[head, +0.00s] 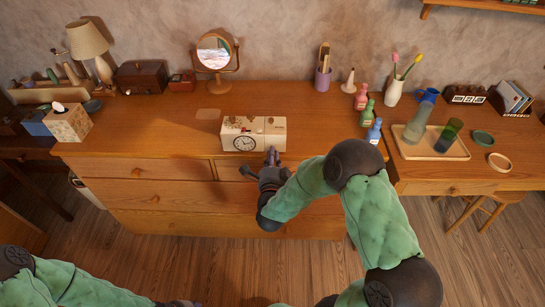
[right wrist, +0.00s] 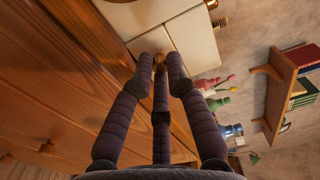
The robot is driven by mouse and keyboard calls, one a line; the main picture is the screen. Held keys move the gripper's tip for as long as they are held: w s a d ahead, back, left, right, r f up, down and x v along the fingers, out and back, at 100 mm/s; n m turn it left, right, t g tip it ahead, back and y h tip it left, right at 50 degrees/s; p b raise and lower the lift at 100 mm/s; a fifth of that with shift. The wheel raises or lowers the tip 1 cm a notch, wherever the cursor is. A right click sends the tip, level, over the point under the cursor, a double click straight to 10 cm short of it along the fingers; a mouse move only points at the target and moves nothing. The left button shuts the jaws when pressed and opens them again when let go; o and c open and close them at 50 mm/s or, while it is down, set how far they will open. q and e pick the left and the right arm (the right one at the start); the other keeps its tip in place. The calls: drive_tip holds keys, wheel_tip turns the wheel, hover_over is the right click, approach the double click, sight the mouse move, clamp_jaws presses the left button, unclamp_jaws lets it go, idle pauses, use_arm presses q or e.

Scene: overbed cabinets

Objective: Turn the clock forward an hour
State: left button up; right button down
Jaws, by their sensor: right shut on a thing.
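The hands are too small to read. My right gripper (head: 271,154) is at the clock's front, just right of the dial. In the right wrist view its fingertips (right wrist: 160,62) are closed together on a small brass knob (right wrist: 159,58) at the cream clock body (right wrist: 190,40). The fingers hide most of the knob. My left arm is at the lower left of the head view; its gripper's fingers cannot be made out.
A second brass piece (right wrist: 219,22) sticks out from the clock's far side. Small bottles (head: 366,113) stand right of the clock, and a round mirror (head: 214,52) stands behind it. A tray with glasses (head: 457,153) is on the right desk.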

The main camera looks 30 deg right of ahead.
drive_tip(key=shift+f+m, duration=0.1)
drive_tip(key=shift+m, duration=0.4)
drive_tip(key=c, duration=1.5)
unclamp_jaws()
drive_tip(key=v, duration=1.2)
